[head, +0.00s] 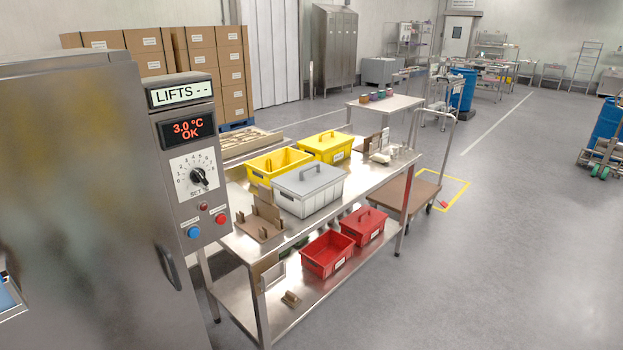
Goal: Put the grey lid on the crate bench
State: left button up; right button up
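The grey lid (309,177), with a raised handle, sits on the light grey crate (311,200). The crate stands on the steel top of the crate bench (351,198). Neither of my grippers is in view.
The lower shelf (297,305) holds an open red crate (327,253) and a lidded red crate (363,225). A steel cabinet (80,190) with a control panel blocks the left.

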aim_at(360, 173)
jog(key=i+l, duration=0.45)
jog(key=i, duration=0.2)
jog(key=i+l, duration=0.45)
jog(key=i, duration=0.15)
jog(key=l+z, duration=0.05)
